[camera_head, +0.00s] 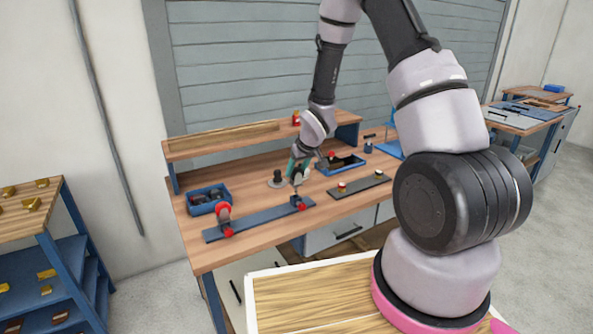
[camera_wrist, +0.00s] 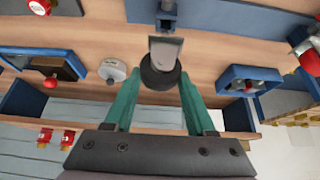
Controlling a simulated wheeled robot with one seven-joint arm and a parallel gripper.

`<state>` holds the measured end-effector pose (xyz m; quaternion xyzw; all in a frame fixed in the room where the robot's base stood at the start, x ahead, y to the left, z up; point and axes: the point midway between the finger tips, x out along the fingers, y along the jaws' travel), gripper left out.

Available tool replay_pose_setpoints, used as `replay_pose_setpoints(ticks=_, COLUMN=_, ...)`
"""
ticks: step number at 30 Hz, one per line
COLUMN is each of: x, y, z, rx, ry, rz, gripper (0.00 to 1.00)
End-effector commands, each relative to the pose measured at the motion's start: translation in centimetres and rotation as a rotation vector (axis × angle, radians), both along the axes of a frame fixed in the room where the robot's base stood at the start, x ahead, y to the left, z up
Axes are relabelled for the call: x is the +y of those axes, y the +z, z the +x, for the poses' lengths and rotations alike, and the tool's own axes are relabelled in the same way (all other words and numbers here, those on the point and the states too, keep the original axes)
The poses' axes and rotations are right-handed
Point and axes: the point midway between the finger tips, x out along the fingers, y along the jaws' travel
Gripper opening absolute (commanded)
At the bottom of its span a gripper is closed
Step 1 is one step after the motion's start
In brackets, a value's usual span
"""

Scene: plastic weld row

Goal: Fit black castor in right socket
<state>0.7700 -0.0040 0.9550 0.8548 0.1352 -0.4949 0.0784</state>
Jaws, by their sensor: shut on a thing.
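My gripper (camera_wrist: 160,82) has teal fingers shut on the black castor (camera_wrist: 152,78), a dark round wheel with a grey metal bracket (camera_wrist: 166,52) pointing away from the palm. In the head view my gripper (camera_head: 297,172) is over the bench by the right end of the long blue bar (camera_head: 262,217). In the wrist view a small blue-grey fitting (camera_wrist: 167,16) stands at the end of the blue bar (camera_wrist: 240,14), just beyond the bracket. I cannot tell whether the bracket touches it. The castor is too small to make out in the head view.
A blue bin with dark parts (camera_head: 208,200) stands left on the bench; another blue tray (camera_head: 342,164) is at the back right. Red clamps (camera_head: 228,231) stand on the bar. A raised shelf (camera_head: 230,138) runs behind.

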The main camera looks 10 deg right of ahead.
Motion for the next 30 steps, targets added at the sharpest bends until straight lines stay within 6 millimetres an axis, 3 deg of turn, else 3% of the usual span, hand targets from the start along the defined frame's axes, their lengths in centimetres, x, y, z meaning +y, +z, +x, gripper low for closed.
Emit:
replay_pose_setpoints(ticks=14, x=0.1, y=-0.1, z=0.0, rx=0.000, ry=0.000, rz=0.000, gripper=0.00)
replay_pose_setpoints(ticks=30, x=0.1, y=-1.9, z=0.0, rx=-0.001, ry=0.001, rz=0.001, gripper=0.00)
